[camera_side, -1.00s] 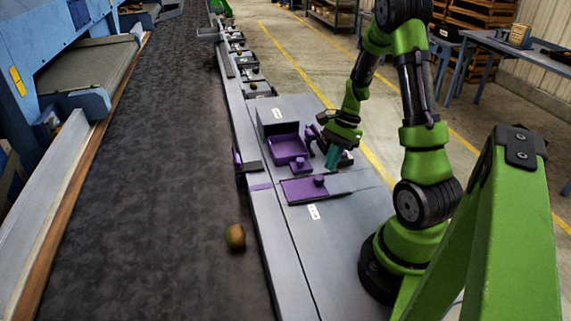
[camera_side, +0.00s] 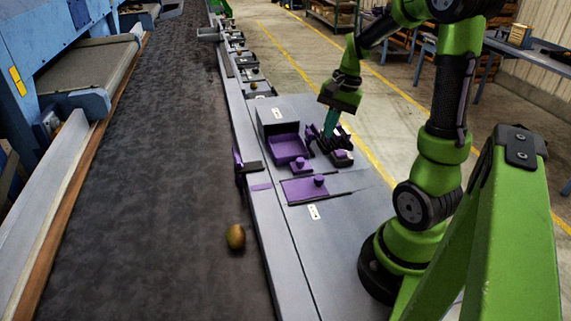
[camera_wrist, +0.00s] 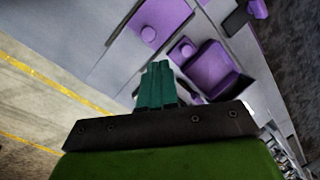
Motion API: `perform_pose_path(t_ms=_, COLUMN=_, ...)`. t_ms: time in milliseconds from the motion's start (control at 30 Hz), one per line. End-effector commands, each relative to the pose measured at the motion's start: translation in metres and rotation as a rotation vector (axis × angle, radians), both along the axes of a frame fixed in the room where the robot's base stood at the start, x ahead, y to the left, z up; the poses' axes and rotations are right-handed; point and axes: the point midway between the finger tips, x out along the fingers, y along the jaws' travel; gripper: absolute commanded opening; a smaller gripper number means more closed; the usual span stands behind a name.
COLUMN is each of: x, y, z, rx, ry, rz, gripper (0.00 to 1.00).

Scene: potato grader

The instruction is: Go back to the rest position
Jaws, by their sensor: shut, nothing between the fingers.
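My gripper (camera_side: 331,122) is shut and empty, with its teal fingers pointing down. In the side view it hangs by the purple and black fixture (camera_side: 328,144) on the grey bench; I cannot tell the exact gap. In the wrist view the fingertips (camera_wrist: 157,72) are together with nothing between them. A purple tray (camera_side: 289,148) lies to the left of the gripper and also shows in the wrist view (camera_wrist: 210,65). A purple plate (camera_side: 298,193) with a knob lies nearer the camera.
A brown potato (camera_side: 236,237) lies on the dark conveyor belt (camera_side: 150,180). A green frame (camera_side: 515,230) stands at the front right. The bench (camera_side: 340,240) has clear room at the front.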

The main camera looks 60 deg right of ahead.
Motion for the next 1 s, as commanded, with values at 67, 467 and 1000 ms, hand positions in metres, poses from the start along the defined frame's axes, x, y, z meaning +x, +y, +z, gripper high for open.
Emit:
perform_pose_path(t_ms=67, x=0.008, y=0.039, z=0.018, rx=-0.075, ry=-0.085, rz=0.164, gripper=0.00)
perform_pose_path(t_ms=467, x=-0.012, y=0.195, z=0.077, rx=-0.380, ry=-0.491, rz=0.815, gripper=0.00)
perform_pose_path(t_ms=1000, x=-0.024, y=0.224, z=0.093, rx=-0.408, ry=-0.588, rz=0.912, gripper=0.00)
